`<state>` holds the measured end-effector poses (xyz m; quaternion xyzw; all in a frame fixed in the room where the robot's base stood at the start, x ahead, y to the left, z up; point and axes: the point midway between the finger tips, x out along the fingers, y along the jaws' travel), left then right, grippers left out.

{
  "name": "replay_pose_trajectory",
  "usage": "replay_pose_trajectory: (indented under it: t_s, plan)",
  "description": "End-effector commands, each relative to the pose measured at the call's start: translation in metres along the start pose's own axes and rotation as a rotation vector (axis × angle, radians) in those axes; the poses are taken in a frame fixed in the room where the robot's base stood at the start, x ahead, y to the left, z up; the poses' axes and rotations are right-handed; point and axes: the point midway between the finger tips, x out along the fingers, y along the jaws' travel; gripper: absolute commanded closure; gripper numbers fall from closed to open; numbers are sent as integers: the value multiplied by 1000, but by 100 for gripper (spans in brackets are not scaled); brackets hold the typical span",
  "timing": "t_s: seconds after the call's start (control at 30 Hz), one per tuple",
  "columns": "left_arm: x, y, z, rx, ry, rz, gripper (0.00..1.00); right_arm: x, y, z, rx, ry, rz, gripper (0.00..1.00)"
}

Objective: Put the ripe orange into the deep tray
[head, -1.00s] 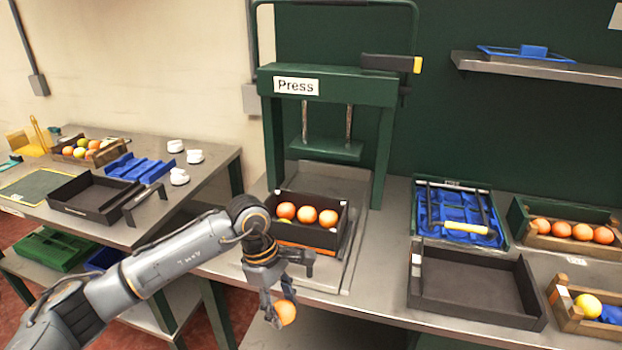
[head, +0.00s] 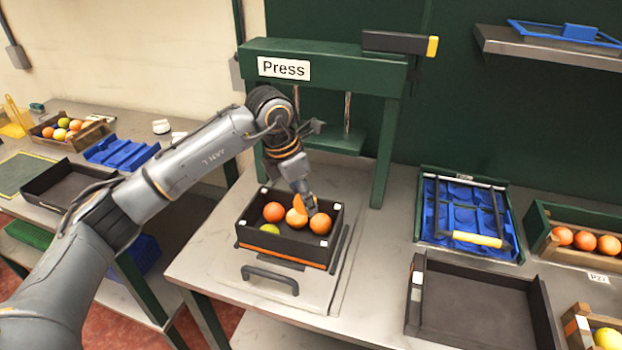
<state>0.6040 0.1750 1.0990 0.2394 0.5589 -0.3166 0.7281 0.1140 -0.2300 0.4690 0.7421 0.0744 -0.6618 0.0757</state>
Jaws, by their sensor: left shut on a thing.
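A deep black tray (head: 252,243) with an orange stripe and white corner marks stands under the press. Inside it are several fruits: an orange at the left (head: 273,212), one in the middle (head: 295,219), one at the right (head: 320,223) and a yellow-green one (head: 270,231) at the front left. My left gripper (head: 306,205) is over the tray's back right part, pointing down, shut on an orange (head: 301,202) that is partly hidden by the fingers. The held orange overlaps the middle one in the picture; I cannot tell whether they touch. My right gripper is not in view.
The green press (head: 325,68) rises behind the tray. An empty black tray (head: 480,300) lies at right, near a blue-lined crate (head: 430,210) and a wooden crate of oranges (head: 545,240). Another wooden crate (head: 578,325) holds a yellow fruit. A side table with trays stands left.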

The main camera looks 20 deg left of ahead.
Motion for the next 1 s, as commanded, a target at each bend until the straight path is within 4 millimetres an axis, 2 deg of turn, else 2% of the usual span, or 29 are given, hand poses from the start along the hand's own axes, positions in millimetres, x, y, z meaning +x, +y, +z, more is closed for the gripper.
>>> replay_pose_trajectory:
  t_s: [0.07,0.13,0.4,0.47,0.57,0.8,1.0]
  plan:
    - [1,0,0,1,0,-1,85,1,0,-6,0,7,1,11]
    - [3,0,-1,1,0,-1,85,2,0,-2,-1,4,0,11]
    - [24,-1,-7,2,2,-2,85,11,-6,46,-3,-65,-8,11]
    - [30,-1,-9,2,2,-2,85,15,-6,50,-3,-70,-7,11]
    - [42,-1,-12,2,1,-2,85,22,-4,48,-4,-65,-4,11]
    - [71,-1,-20,3,1,0,85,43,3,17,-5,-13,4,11]
    - [94,-1,-27,3,1,-1,85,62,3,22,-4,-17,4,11]
